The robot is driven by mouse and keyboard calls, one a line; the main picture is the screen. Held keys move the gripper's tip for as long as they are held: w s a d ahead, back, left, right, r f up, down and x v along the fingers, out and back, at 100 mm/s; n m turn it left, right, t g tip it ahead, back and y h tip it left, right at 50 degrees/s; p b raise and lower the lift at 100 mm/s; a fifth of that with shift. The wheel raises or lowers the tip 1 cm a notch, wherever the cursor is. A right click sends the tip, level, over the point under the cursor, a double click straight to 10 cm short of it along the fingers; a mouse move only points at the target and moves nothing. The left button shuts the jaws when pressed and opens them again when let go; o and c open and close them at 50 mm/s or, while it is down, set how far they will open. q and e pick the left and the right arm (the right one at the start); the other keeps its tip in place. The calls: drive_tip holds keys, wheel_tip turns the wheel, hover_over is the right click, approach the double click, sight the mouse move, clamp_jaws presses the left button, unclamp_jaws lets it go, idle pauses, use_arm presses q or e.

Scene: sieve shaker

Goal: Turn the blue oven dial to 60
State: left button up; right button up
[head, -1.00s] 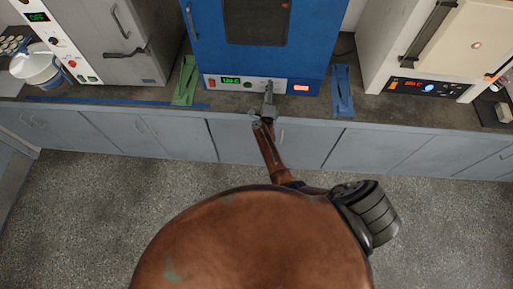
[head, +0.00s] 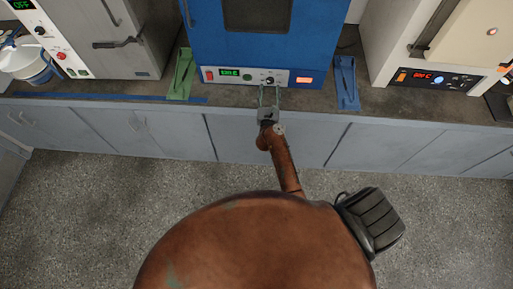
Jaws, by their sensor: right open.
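The blue oven (head: 305,52) stands on the counter at the top middle. Its pale control panel (head: 221,72) has a green-lit display (head: 229,72), a red switch, a green button and an orange-lit element. The dark dial (head: 269,80) is on the panel, right of the green button; its setting is too small to read. My right gripper (head: 269,92) is open in front of the dial, its two fingers pointing at the panel on either side of it. Whether they touch the dial is unclear. My left gripper is not in view.
A green holder (head: 180,76) and a blue holder (head: 346,82) stand on either side of the oven. A grey oven (head: 140,62) is at the left and a cream oven (head: 460,42) at the right. Grey cabinets (head: 175,132) run below the counter edge.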

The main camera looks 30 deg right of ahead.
drive_tip(key=v, duration=0.3)
drive_tip(key=shift+s+a+f, duration=0.1)
drive_tip(key=shift+s+a, duration=0.05)
drive_tip(key=shift+s, duration=0.15)
drive_tip(key=s+a+f+n+g+y, duration=0.1)
drive_tip(key=s+a+f+n+y, duration=0.4)
drive_tip(key=f+n, duration=0.4)
drive_tip(key=s+a+f+n+g+y+b, duration=0.1)
drive_tip(key=s+a+f+n+y, duration=0.5)
drive_tip(key=n, duration=1.3)
drive_tip(key=shift+s+a+f+y, duration=0.15)
drive_tip(key=shift+a+f+y, duration=0.45)
drive_tip(key=shift+f, duration=1.2)
